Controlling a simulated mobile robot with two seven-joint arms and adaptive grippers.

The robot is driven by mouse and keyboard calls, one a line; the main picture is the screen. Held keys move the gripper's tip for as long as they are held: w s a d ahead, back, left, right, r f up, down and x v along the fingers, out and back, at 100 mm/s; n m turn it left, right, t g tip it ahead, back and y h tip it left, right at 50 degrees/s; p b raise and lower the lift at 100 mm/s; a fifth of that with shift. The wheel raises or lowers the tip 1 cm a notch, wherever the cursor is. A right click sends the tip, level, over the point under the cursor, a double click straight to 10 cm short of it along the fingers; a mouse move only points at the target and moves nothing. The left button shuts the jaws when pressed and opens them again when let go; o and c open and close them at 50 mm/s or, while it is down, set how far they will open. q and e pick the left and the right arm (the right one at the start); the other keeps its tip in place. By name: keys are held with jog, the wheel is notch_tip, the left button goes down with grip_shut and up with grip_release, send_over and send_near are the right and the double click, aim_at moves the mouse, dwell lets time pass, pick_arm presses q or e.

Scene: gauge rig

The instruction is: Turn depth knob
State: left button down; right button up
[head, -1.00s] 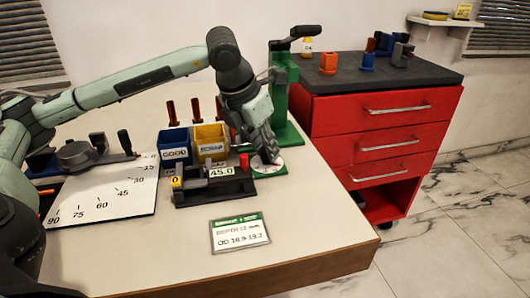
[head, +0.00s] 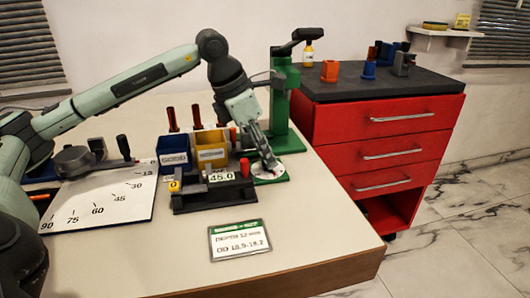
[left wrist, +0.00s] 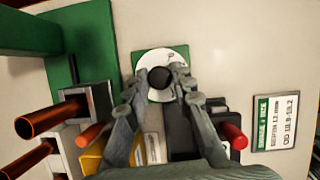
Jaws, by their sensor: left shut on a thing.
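The depth knob (left wrist: 160,77) is a small round black knob at the middle of a white dial (left wrist: 179,55) in the left wrist view. The dial sits on a green square base, whose corner shows in the head view (head: 283,178). My left gripper (left wrist: 160,90) has its two fingers on either side of the knob and is shut on it. In the head view my left gripper (head: 272,165) points down onto the dial and hides the knob. My right gripper is in neither view.
A black fixture (head: 213,195) reading 45.0 stands left of the dial. Behind are a blue bin (head: 172,150), a yellow bin (head: 210,150) and a tall green stand (head: 281,105). A label card (head: 238,240) lies in front. The table's front right is clear.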

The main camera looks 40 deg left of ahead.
pick_arm(q)
jog(key=c, duration=1.3)
grip_release()
jog(key=v, duration=1.2)
jog(key=shift+d, duration=0.1)
